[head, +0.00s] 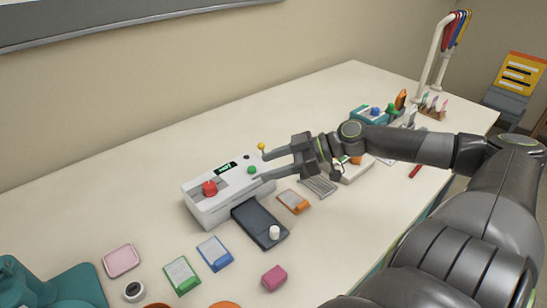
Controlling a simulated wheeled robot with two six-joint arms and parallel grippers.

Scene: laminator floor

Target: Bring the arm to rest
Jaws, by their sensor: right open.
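My right gripper (267,166) is open, with its fingers pointing left over the right end of a white machine (214,205). Nothing shows between the fingers. The machine has a red knob (209,188), a small dark display, a green button (251,170) and a thin lever with a yellow ball tip (261,147). The ball stands just beyond the upper finger; I cannot tell whether they touch. My right arm (410,145) reaches in from the right over the table. My left gripper is not in view.
A dark tray (249,214) with a white knob lies before the machine. Green (182,275), blue (214,253), orange (293,201) and pink (121,261) cards and a magenta block (274,278) lie nearby. More items crowd the right end, under and behind my arm. The table's back left is clear.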

